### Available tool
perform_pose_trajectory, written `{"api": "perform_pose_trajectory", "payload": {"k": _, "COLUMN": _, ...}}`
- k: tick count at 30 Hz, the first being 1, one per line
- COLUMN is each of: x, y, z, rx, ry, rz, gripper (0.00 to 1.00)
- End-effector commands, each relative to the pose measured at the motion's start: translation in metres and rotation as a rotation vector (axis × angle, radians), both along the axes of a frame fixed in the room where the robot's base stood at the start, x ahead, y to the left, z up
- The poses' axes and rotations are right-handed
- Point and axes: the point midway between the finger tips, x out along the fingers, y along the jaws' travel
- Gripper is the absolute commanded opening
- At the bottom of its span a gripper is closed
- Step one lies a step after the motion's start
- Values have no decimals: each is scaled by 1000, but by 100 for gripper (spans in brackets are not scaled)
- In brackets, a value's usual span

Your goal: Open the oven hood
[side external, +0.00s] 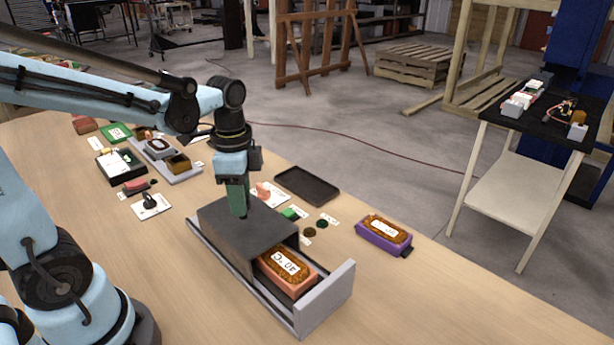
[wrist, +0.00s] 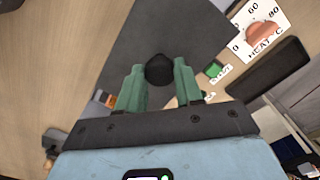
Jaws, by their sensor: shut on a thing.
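The oven hood (side external: 235,235) is a dark grey box-shaped cover on a light grey tray-like base (side external: 325,303) with a raised end plate. The hood covers the left part of the base. An orange-brown loaf tin (side external: 287,272) with a "40 °C" label sticks out from under its right end. My gripper (side external: 238,212) points down onto the top of the hood. In the wrist view the green fingers (wrist: 160,80) are closed around a round black knob (wrist: 159,69) on the hood's top (wrist: 170,35).
A purple tin with a loaf (side external: 384,234) stands to the right on the wooden table. A black tray (side external: 307,184) lies behind the hood. Small buttons with labels and a heat dial (wrist: 262,30) sit beside the hood. Several items lie at the left.

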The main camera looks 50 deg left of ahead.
Motion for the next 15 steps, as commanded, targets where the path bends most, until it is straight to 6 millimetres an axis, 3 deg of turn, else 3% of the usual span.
{"api": "perform_pose_trajectory", "payload": {"k": 1, "x": 0, "y": 13, "z": 0, "rx": 1, "ry": 1, "rz": 9, "gripper": 0}}
{"api": "perform_pose_trajectory", "payload": {"k": 6, "x": 0, "y": 43, "z": 0, "rx": 1, "ry": 1, "rz": 6, "gripper": 0}}
{"api": "perform_pose_trajectory", "payload": {"k": 15, "x": 0, "y": 64, "z": 0, "rx": 1, "ry": 1, "rz": -1, "gripper": 0}}
